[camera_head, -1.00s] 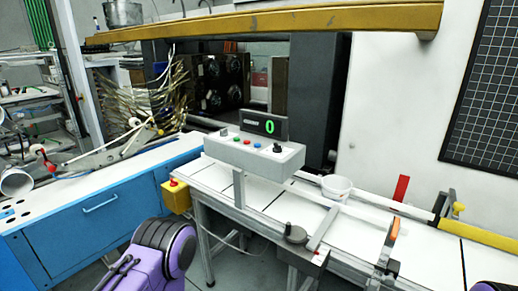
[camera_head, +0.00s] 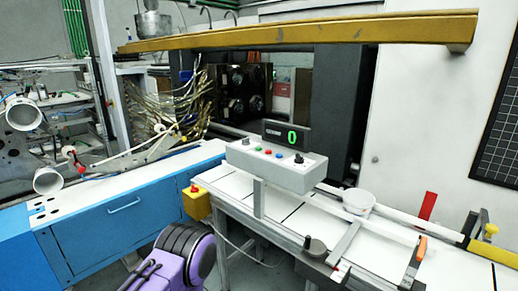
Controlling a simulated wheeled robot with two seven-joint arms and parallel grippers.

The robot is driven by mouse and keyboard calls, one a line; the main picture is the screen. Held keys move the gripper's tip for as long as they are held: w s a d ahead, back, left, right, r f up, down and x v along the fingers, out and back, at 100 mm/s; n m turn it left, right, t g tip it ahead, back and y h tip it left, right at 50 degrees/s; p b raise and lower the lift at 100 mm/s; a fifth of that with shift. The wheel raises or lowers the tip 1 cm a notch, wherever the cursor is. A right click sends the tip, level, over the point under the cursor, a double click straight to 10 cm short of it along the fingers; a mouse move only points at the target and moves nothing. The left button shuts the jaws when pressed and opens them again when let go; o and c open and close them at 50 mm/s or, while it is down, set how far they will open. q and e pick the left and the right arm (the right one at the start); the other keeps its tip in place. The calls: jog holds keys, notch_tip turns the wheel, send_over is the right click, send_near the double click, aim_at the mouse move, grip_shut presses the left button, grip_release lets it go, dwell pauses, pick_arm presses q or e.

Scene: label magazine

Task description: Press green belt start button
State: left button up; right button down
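The pale grey control box (camera_head: 272,170) stands on a post over the conveyor in the middle of the head view. A small green button (camera_head: 257,148) is on its top, left of a red button (camera_head: 268,152). A blue button and a black knob (camera_head: 298,158) lie farther right. A display (camera_head: 287,135) behind them shows a green 0. A purple and black link of my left arm shows at the bottom, well below and left of the box. Neither gripper is in view.
A yellow box with a red button (camera_head: 195,201) hangs at the conveyor's left end. The white conveyor (camera_head: 232,188) runs right, with a white bowl (camera_head: 358,201) and a red upright plate (camera_head: 427,206) on it. A blue cabinet (camera_head: 120,225) stands left. A yellow beam (camera_head: 300,34) spans above.

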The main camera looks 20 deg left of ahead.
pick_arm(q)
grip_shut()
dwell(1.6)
